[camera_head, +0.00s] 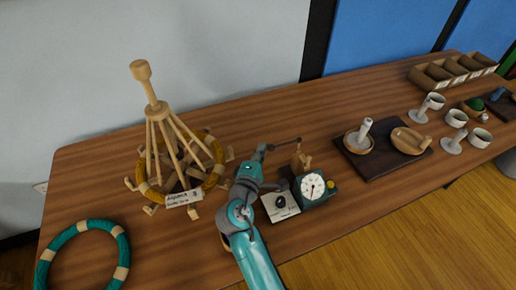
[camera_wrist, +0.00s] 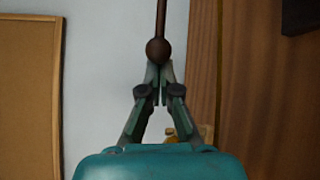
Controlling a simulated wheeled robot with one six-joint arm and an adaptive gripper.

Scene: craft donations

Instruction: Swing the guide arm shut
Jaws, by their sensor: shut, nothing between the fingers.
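The guide arm appears to be the thin dark brown rod (camera_head: 285,143) with a ball end, sticking out level above the small dial device. In the wrist view its ball (camera_wrist: 158,49) is right at the tips of my gripper (camera_wrist: 160,78), and the rod runs away from it. I cannot tell whether the tips touch the ball. In the head view my gripper (camera_head: 263,149) is at the left end of the rod. Its fingers are together with nothing between them. The rod's far end is near a small wooden piece (camera_head: 301,160); the joint is too small to make out.
A dial device (camera_head: 312,187) and a white box with a black knob (camera_head: 281,204) stand beside my arm. A wooden stand with a ring (camera_head: 153,190) is close on the left. A teal ring (camera_head: 82,226) lies front left. A dark tray (camera_head: 385,172) with bowls is on the right.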

